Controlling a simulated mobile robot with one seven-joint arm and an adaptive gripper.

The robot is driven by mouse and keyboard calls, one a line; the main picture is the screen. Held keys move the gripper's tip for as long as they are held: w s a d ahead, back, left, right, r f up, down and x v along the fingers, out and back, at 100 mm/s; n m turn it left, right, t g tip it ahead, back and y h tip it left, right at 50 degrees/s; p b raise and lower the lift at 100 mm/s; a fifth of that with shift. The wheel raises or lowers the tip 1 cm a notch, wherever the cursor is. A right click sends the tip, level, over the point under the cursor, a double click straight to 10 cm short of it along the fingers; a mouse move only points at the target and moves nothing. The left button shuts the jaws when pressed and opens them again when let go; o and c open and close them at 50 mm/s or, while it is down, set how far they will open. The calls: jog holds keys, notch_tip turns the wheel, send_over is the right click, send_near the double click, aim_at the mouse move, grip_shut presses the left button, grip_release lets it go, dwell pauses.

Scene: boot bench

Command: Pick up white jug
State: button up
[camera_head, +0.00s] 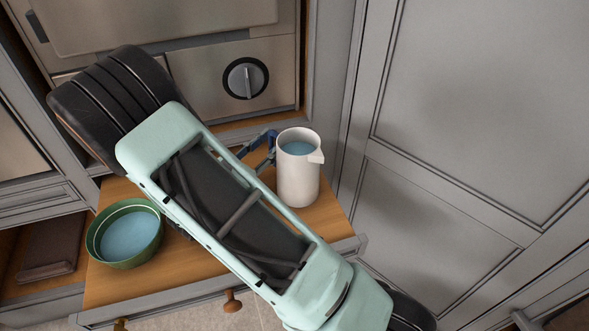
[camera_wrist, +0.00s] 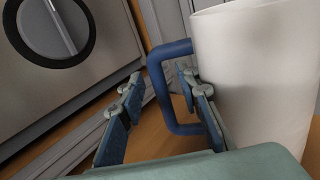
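The white jug (camera_head: 297,182) stands upright on the wooden surface, right of my arm in the head view. Its inside shows blue, and its spout points right. It fills the right side of the wrist view (camera_wrist: 255,75), with its blue handle (camera_wrist: 157,75) facing my gripper. My gripper (camera_wrist: 161,80) is open at the handle. One finger is left of the handle's outer bar and the other is on the jug side, near the handle's opening. I cannot tell whether either finger touches it. In the head view my arm hides most of the gripper.
A green bowl (camera_head: 101,245) with a blue inside sits left of my arm on the wooden surface (camera_head: 190,278). An appliance with a round knob (camera_head: 245,78) stands behind. A grey panelled door (camera_head: 440,205) is close on the jug's right.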

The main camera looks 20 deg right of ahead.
jog(key=shift+d, duration=0.1)
jog(key=shift+c, duration=0.2)
grip_shut()
jog(key=shift+r, duration=0.2)
